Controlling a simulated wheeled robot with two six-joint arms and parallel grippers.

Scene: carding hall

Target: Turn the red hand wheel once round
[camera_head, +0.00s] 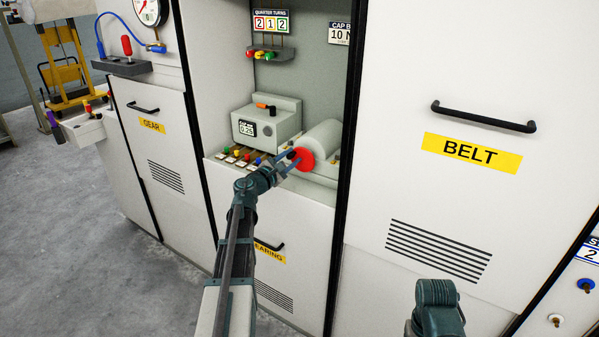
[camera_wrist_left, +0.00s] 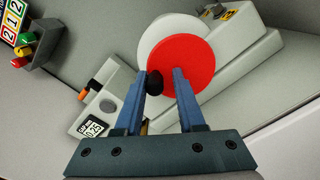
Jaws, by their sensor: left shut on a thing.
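The red hand wheel (camera_head: 306,160) is a flat red disc on the front of a white drum, inside the open bay of the cabinet. In the left wrist view the wheel (camera_wrist_left: 192,52) faces my left gripper (camera_wrist_left: 161,74), and a black knob (camera_wrist_left: 155,84) stands out near its lower left edge. My left gripper's blue fingers are on either side of this knob and shut on it. In the head view the left gripper (camera_head: 293,159) reaches into the bay at the wheel's left side. My right gripper is out of view.
A counter sign (camera_head: 271,23) reads QUARTER TURNS 2 1 2. Below it is a small shelf (camera_head: 270,54) with coloured pieces. A grey box with a display (camera_head: 257,129) stands left of the drum (camera_head: 322,137). Closed BELT (camera_head: 470,153) and GEAR doors flank the bay.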

